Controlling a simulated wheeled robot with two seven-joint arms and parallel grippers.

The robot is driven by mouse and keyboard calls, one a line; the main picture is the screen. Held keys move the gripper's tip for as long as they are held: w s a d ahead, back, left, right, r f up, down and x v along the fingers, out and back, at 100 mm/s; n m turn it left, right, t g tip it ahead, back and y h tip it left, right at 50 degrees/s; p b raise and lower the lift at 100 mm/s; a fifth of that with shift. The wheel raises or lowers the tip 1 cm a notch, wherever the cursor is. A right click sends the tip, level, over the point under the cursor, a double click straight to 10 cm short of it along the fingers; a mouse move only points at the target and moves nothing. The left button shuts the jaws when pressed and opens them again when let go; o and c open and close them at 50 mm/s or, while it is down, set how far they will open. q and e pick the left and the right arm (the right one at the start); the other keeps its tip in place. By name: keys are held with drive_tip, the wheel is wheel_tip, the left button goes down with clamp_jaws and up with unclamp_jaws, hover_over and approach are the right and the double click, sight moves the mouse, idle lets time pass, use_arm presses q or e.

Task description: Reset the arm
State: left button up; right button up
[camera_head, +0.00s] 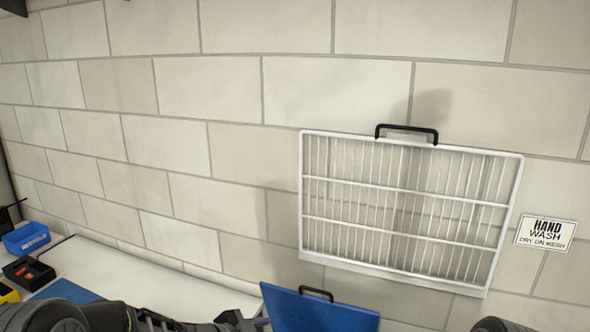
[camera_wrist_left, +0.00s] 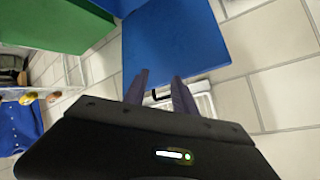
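My left arm comes in along the bottom of the head view, with its gripper at the lower edge beside a blue panel (camera_head: 310,312) that has a black handle (camera_head: 316,293). In the left wrist view my left gripper (camera_wrist_left: 160,76) has its two dark fingers apart. A blue surface (camera_wrist_left: 170,42) lies beyond the fingertips. A black handle (camera_wrist_left: 154,96) and part of a white rack (camera_wrist_left: 205,104) show between and beside the fingers. I cannot tell whether the fingers touch anything. My right gripper is not in view.
A white wire rack (camera_head: 400,216) with a black handle (camera_head: 407,128) is against the tiled wall, left of a hand-wash sign (camera_head: 546,233). A blue bin (camera_head: 26,238) and a black-and-red box (camera_head: 28,271) stand at left. A green block (camera_wrist_left: 50,24) shows in the wrist view.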

use_arm(q)
drive_tip(key=s+f+n+g+y, duration=0.2)
drive_tip(key=s+f+n, duration=0.5)
drive_tip(key=f, duration=0.5)
drive_tip(key=s+f+n+g+b, duration=0.1)
drive_tip(key=s+f+n+g, duration=0.1)
drive_tip(key=s+f, duration=0.4)
drive_tip(key=s+f+n+g+y+b, duration=0.1)
drive_tip(key=s+f+n, duration=0.3)
drive_tip(key=s, duration=0.8)
drive_tip(key=s+f+n+g+b, duration=0.1)
drive_tip(key=s+f+n+g, duration=0.2)
drive_tip(key=s+f, duration=0.5)
drive_tip(key=shift+s+a+f+y, duration=0.25)
drive_tip(key=shift+s+a+y, duration=0.05)
drive_tip(key=shift+s, duration=0.8)
drive_tip(key=shift+w+d, duration=0.1)
